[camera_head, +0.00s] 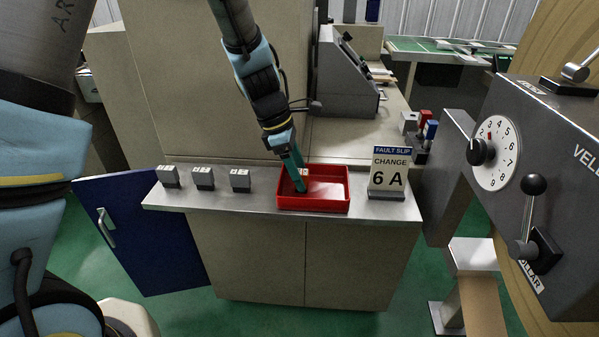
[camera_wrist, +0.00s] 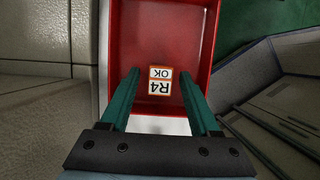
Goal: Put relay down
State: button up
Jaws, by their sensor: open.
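A relay with a white, orange-edged label reading "R4 OK" (camera_wrist: 160,82) is in the red tray (camera_wrist: 185,25), seen from above in the wrist view. In the head view the relay's pale label (camera_head: 304,173) shows beside my fingers, inside the red tray (camera_head: 325,204) on the counter. My gripper (camera_head: 299,186) reaches down into the tray. In the wrist view my gripper (camera_wrist: 159,76) is open, with one green finger on each side of the label and a gap to both. The relay's sides are hard to make out.
Three grey blocks (camera_head: 203,178) with pale tops stand in a row on the counter left of the tray. A sign reading "FAULT SLIP CHANGE 6 A" (camera_head: 390,174) stands right of it. A dark machine with a numbered dial (camera_head: 495,152) is at the right. A blue cabinet door (camera_head: 140,232) hangs open.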

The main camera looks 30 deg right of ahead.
jog(key=v, duration=1.2)
jog(key=shift+b, duration=0.3)
jog(key=w+a+f+m+t+y, duration=0.1)
jog(key=w+a+m, duration=0.15)
jog(key=a, duration=0.65)
jog(key=w+a+f+m+t, duration=0.15)
jog(key=w+a, duration=0.25)
jog(key=a, duration=0.6)
jog(key=s+a+f+m+t+y, duration=0.1)
jog(key=a+m, duration=0.2)
jog(key=a, duration=0.5)
jog(key=s+a+f+m, duration=0.1)
jog(key=a+m, duration=0.3)
jog(key=a, duration=0.5)
jog(key=shift+s+a+t+y, duration=0.15)
jog(key=shift+s+t+y, duration=0.25)
jog(key=shift+s, duration=0.15)
